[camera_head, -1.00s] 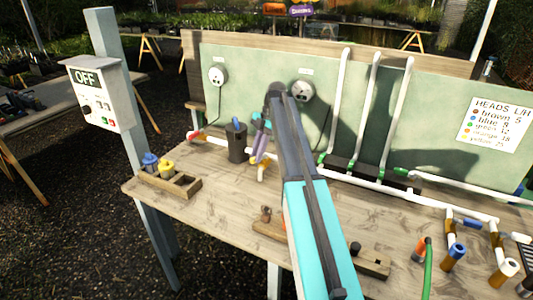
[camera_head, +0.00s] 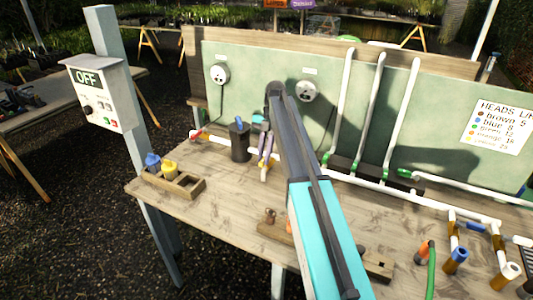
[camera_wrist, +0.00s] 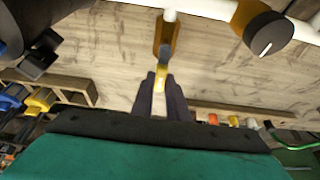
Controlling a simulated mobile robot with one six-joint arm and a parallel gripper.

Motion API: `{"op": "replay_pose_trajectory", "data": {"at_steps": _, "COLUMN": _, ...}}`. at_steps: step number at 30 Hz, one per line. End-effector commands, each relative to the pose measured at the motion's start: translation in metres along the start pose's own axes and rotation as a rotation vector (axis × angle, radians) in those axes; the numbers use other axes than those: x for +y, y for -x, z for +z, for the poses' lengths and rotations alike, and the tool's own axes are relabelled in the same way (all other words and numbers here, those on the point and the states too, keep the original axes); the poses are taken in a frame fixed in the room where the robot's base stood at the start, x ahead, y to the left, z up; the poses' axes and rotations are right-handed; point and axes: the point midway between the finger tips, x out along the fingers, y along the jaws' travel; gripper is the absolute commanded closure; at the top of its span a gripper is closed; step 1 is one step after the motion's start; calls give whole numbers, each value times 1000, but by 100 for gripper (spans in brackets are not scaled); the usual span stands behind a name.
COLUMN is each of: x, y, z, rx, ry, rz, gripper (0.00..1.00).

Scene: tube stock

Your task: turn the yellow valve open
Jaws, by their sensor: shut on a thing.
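The yellow valve handle (camera_wrist: 160,82) sits between the two dark fingers of my gripper (camera_wrist: 161,92) in the wrist view, and the fingers are shut on it. Behind it is an amber stub (camera_wrist: 166,38) under the white pipe (camera_wrist: 200,8). In the head view a little yellow (camera_head: 266,163) shows at my gripper (camera_head: 265,156), beside the left end of the white pipe. My arm and fingers hide much of the valve there, and I cannot tell its exact turn angle.
A dark cylinder (camera_head: 240,142) with a blue top stands just left of my gripper. A wooden tray (camera_head: 184,183) with blue and yellow fittings is at the table's left. A control box (camera_head: 97,92) reads OFF. White pipes (camera_head: 372,105) rise at the right.

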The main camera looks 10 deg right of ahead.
Motion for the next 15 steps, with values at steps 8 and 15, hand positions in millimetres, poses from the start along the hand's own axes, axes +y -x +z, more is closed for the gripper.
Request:
{"op": "replay_pose_trajectory", "data": {"at_steps": 8, "x": 2, "y": -1, "z": -2, "rx": -3, "ry": 10, "rz": -11, "gripper": 100}}
{"op": "replay_pose_trajectory", "data": {"at_steps": 15, "x": 4, "y": -2, "z": -4, "rx": -3, "ry": 12, "rz": -12, "gripper": 67}}
